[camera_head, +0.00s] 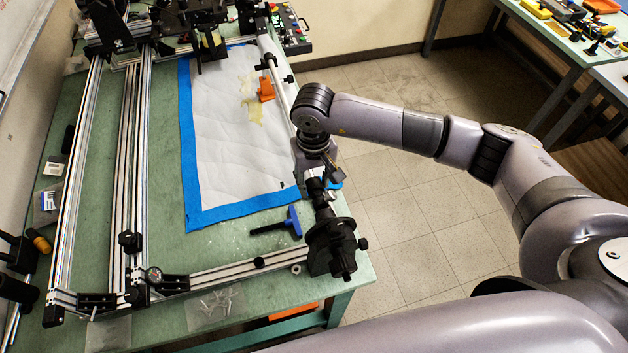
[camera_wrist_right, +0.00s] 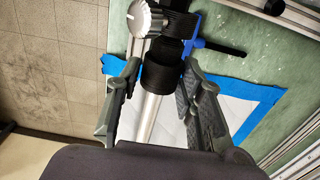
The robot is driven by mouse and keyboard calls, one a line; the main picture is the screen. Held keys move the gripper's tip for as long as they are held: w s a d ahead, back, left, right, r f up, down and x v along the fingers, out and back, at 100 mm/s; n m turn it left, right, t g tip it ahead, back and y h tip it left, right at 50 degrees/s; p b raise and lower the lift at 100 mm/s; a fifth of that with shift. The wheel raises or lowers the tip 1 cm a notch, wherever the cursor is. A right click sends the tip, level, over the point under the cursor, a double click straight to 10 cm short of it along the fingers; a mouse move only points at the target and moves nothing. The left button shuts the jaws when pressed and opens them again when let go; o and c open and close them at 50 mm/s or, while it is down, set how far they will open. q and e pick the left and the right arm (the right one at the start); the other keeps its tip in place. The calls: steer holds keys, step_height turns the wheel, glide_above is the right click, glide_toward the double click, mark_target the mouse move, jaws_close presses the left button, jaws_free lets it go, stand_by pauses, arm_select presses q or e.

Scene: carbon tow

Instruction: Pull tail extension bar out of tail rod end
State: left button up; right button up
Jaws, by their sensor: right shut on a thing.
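The tail end assembly (camera_head: 332,245) is a dark block with a round flange at the table's front right corner. A silver bar (camera_head: 279,75) runs along the table's right edge toward it. In the right wrist view, the silver bar (camera_wrist_right: 149,115) meets a black cylindrical part (camera_wrist_right: 162,75). I cannot tell which piece is the extension bar and which the rod end. My right gripper (camera_head: 315,165) is over this joint; in its wrist view the fingers (camera_wrist_right: 161,68) close on the black cylindrical part from both sides. My left gripper is not in view.
A silver knob (camera_wrist_right: 146,18) stands close to the fingertips. A blue-handled tool (camera_head: 292,221) lies left of the assembly. A white sheet with blue tape (camera_head: 228,130) covers mid-table. Aluminium rails (camera_head: 125,180) line the left. Open floor (camera_head: 400,210) lies right of the table.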

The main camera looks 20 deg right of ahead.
steer(key=shift+w+b, duration=1)
steer(key=shift+w, duration=0.3)
